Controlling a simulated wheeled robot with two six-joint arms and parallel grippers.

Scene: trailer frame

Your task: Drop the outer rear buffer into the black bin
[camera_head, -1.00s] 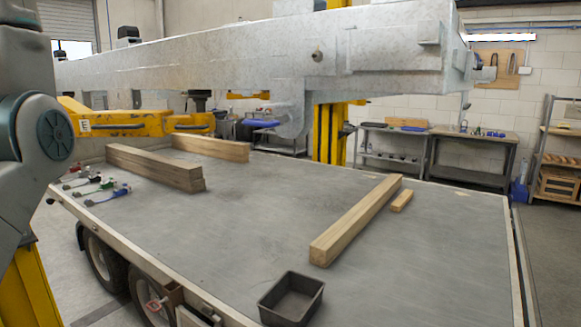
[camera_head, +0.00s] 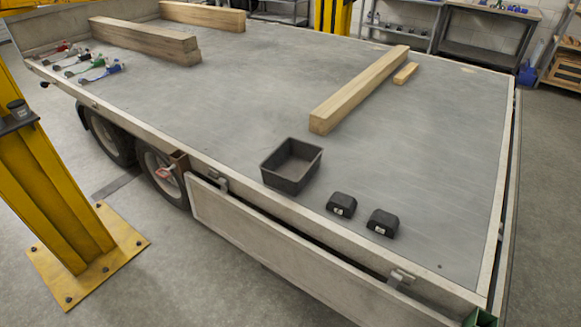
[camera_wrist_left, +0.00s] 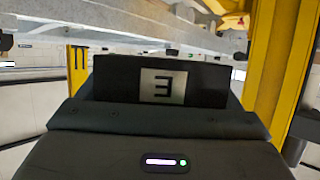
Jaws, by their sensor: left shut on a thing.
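The black bin (camera_head: 269,178) is an open, empty rectangular box on the trailer bed near its front edge. In the left wrist view my left gripper (camera_wrist_left: 160,112) is shut on a black buffer (camera_wrist_left: 115,78). This buffer has a white label with a mark like a 3 or a turned E. Neither gripper shows in the head view. The fingers are mostly hidden in the wrist view.
Timber beams (camera_head: 360,90) (camera_head: 145,40) and a short wood piece (camera_head: 405,73) lie on the bed. Coloured straps (camera_head: 95,68) lie at its left edge. A yellow post (camera_head: 50,180) stands at left, with a small black piece (camera_head: 17,108) on its bracket. The bed's middle is clear.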

